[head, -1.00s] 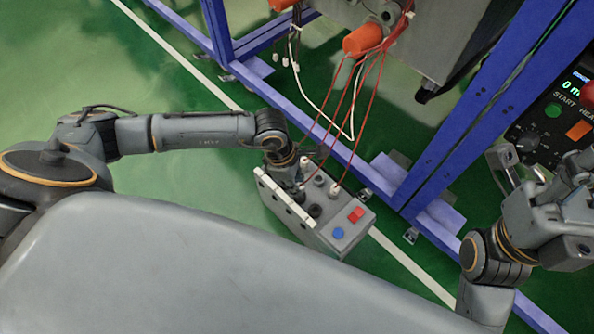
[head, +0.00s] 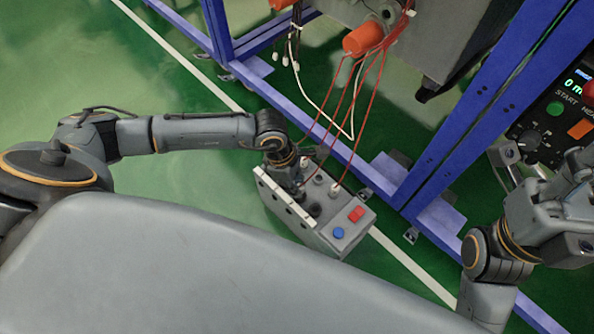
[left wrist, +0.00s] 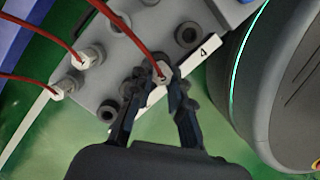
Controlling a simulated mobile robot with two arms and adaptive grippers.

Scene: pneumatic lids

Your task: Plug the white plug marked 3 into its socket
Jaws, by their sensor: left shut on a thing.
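My left gripper (left wrist: 153,92) is shut on a white plug (left wrist: 160,72) with a red cable, over the grey socket box. No number on the plug can be read. The plug is at the box top, beside the white strip marked 4 (left wrist: 205,54); I cannot tell whether it is seated in a socket. An open dark socket (left wrist: 108,109) is to its left and another (left wrist: 188,35) above right. In the head view the left gripper (head: 300,190) hides the held plug. My right gripper (head: 535,165) is at the right, away from the box; its jaw state is unclear.
The grey box (head: 345,246) has a red and a blue button. Other cabled plugs (left wrist: 91,57) (left wrist: 64,88) stand in it. Red cables (head: 352,120) hang from above near orange cylinders (head: 362,39). A blue frame (head: 440,150) stands behind, with a control panel (head: 560,110).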

